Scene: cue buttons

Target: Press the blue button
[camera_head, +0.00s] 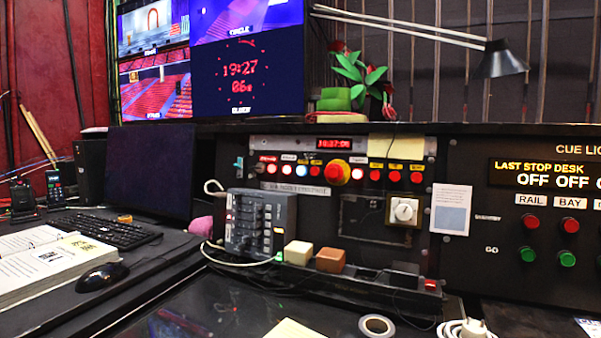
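A row of small round buttons runs along the upper part of the black control panel (342,247) in the middle of the view. Most of them are red. One near the left of the row is a pale, bluish lit button (302,171), with a white lit button (287,170) just left of it and a red button (317,172) just right of it. The bluish one is small and bright, so its exact colour is hard to tell. A large red button on a yellow base (339,172) sits further right. My gripper does not show in this view.
A grey mixer box (262,224) with cables stands below the row's left part. Two small blocks, cream (298,252) and brown (331,260), sit beside it. A lamp arm (400,28) reaches across above. Keyboard (105,230), mouse (102,277) and binder (50,262) lie left.

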